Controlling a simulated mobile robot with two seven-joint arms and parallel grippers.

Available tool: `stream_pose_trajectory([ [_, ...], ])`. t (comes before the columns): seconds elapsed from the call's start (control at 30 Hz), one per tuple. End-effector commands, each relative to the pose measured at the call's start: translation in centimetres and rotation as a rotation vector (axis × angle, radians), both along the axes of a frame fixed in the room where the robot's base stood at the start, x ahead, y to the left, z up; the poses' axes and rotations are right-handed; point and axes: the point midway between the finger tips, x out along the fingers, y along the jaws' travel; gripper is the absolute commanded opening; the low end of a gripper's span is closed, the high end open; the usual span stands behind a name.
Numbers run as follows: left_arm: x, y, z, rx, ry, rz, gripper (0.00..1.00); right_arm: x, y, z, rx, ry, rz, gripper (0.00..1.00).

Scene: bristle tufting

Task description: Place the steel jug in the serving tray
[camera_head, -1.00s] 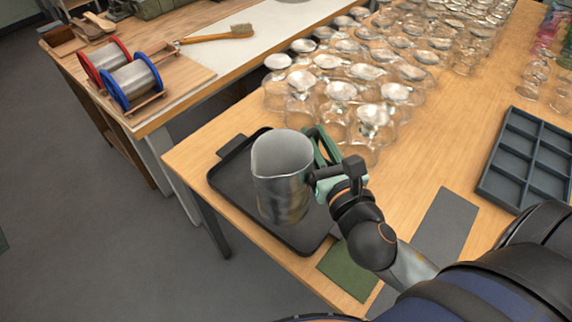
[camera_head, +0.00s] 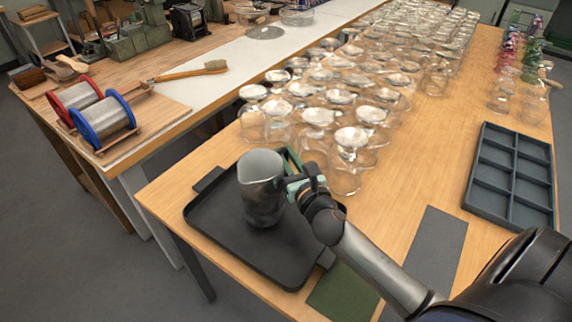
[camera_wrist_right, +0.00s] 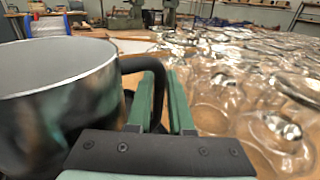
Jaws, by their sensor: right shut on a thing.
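The steel jug (camera_head: 262,190) is upright over the middle of the black serving tray (camera_head: 225,228) in the head view. Its base appears at or very close to the tray floor; I cannot tell whether it touches. My right gripper (camera_head: 298,180) is shut on the jug's handle, on the jug's right side. In the right wrist view the jug (camera_wrist_right: 60,105) fills the left side, and its dark handle (camera_wrist_right: 148,68) runs between the green fingers of the gripper (camera_wrist_right: 165,100). My left gripper is not in view.
Many upturned glasses (camera_head: 350,140) crowd the table just behind the jug and gripper. A grey compartment tray (camera_head: 510,175) lies at the right. A green mat (camera_head: 343,293) and a grey mat (camera_head: 435,245) lie in front. Wire spools (camera_head: 103,120) stand on the left bench.

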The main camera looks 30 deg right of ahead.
Motion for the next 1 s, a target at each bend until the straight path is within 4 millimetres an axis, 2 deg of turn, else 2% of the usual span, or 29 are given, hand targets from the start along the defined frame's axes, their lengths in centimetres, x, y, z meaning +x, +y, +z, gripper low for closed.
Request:
stream_pose_trajectory([
  [0.03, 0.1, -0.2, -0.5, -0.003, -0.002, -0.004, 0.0, 0.0, 0.1, -1.1, 0.007, -0.001, 0.0, 0.0],
  [0.1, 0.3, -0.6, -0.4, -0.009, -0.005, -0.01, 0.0, 0.0, 0.1, -1.6, 0.006, -0.002, 0.0, 0.0],
  [0.27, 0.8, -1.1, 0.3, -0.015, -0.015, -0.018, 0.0, 0.0, 0.1, -1.7, 0.001, -0.003, 0.002, 0.0],
  [0.5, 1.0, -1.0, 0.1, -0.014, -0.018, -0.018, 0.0, 0.0, 0.1, -2.0, 0.002, -0.002, 0.002, 0.0],
  [0.53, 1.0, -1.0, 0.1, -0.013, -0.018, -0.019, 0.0, -0.1, 0.1, -2.2, -0.001, 0.002, 0.001, 0.2],
  [0.77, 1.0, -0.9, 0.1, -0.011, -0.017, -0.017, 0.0, -0.1, 0.1, -2.1, -0.001, 0.002, 0.001, 0.46],
  [0.8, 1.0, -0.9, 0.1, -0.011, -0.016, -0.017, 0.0, -0.1, 0.1, -2.1, -0.001, 0.002, 0.001, 0.49],
  [1.0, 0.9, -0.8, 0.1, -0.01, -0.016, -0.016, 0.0, -0.1, 0.1, -2.1, 0.0, 0.002, 0.001, 0.49],
])
